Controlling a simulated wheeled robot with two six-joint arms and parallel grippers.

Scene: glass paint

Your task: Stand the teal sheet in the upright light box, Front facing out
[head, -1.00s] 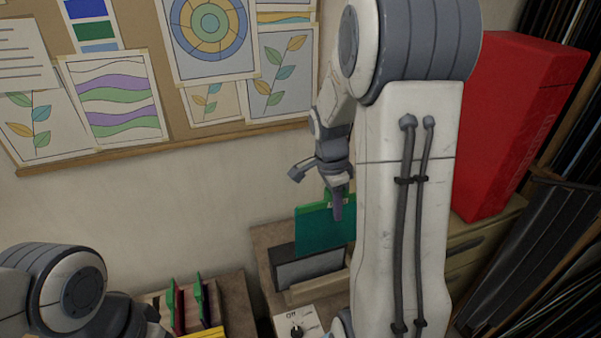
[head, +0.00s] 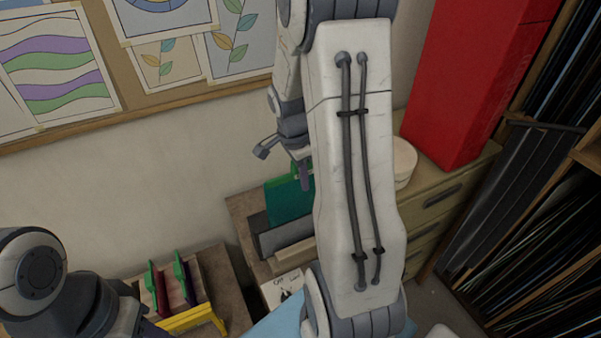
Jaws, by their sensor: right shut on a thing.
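The teal sheet (head: 285,203) has a green strip along its top edge. My right gripper (head: 304,178) is shut on it near the top. The sheet hangs roughly upright at the light box, and its lower edge meets the box's dark panel in the picture. I cannot tell if they touch. The upright light box (head: 289,236) has a dark panel and a pale ledge in front. My right arm hides the right part of both sheet and box. I cannot tell which face of the sheet is Front. My left arm shows at lower left, its gripper out of view.
A knob box (head: 283,289) stands before the light box. A wooden rack (head: 213,277) with green-topped sheets and a yellow front bar is to the left. A round pale container (head: 404,162) and a red box (head: 470,85) stand on a cabinet at right. Shelves fill the far right.

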